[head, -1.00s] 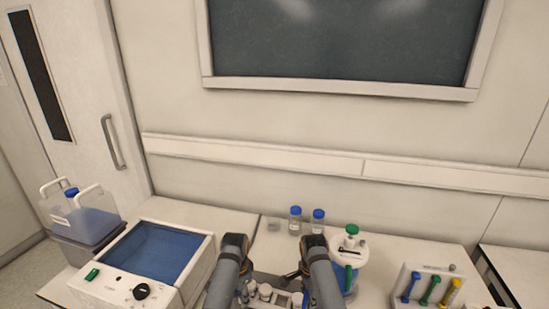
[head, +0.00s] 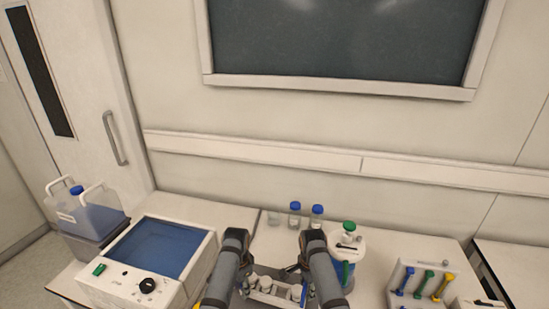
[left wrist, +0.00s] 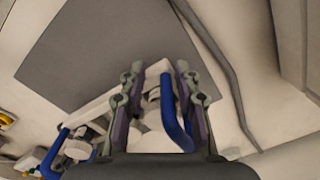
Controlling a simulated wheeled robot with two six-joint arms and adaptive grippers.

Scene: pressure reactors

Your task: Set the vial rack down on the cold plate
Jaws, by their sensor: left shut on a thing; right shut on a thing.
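The vial rack (head: 268,297) is between my two grippers at the bottom of the head view, with several white-capped vials in it. My left gripper (head: 246,278) is shut on the rack's left end. My right gripper (head: 297,270) is shut on its right end, by a blue handle. The left wrist view shows my left gripper's fingers (left wrist: 160,95) around a blue handle (left wrist: 175,118). The rack's underside is hidden. The cold plate appears to be the white box with a blue top (head: 160,247), left of the grippers; its top is bare.
A jug with a blue cap (head: 90,215) stands left of the box. Two blue-capped bottles (head: 295,213) stand behind the grippers. A green-topped vessel (head: 347,245) is close to my right arm. A rack of coloured tools (head: 423,280) is further right.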

